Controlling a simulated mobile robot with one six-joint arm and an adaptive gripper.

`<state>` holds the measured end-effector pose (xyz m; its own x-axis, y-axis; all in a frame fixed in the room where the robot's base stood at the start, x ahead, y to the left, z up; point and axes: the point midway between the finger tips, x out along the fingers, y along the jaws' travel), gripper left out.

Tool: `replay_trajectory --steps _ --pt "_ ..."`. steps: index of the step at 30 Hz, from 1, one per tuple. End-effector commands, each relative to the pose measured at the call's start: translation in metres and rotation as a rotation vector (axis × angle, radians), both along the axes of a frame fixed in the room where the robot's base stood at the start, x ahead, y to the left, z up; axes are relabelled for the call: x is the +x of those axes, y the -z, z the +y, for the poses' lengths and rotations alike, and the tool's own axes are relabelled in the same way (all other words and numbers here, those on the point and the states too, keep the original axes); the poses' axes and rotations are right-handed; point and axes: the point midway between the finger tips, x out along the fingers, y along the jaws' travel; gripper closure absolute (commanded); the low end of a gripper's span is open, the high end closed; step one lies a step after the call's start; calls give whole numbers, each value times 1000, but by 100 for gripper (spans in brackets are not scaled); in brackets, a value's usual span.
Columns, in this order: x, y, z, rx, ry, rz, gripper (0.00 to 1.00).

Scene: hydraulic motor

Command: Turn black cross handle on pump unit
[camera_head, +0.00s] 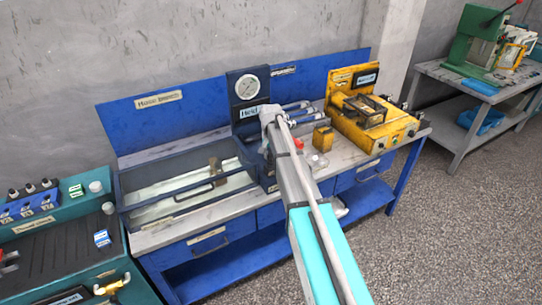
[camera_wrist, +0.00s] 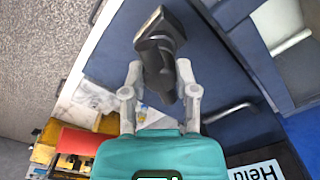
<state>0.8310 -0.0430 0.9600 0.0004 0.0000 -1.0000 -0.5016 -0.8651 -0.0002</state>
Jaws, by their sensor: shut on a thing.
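The pump unit (camera_head: 248,95) is a dark blue upright block with a round gauge (camera_head: 247,87), standing on the blue bench. My gripper (camera_head: 268,115) is at its front right side, at the end of my arm. In the wrist view, the black handle (camera_wrist: 160,40) sticks up between the two grey fingers of my gripper (camera_wrist: 160,75). The gripper is shut on the handle, one finger on each side. The handle's lower part narrows down between the fingers. In the head view my gripper and arm hide the handle.
Metal cylinders (camera_head: 297,112), a small yellow box (camera_head: 322,137) and a yellow machine (camera_head: 370,115) stand to the right. The blue back panel (camera_head: 170,115) is close behind. Open floor (camera_head: 440,220) lies at right.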

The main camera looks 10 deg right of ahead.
Motion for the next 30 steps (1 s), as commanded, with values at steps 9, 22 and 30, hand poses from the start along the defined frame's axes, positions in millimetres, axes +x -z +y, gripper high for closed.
replay_trajectory --steps 9,22,30 --pt "-2 0 0 -1 -280 3 100" --pt "-2 0 0 0 -469 4 100" --pt "-2 0 0 0 -482 4 100"
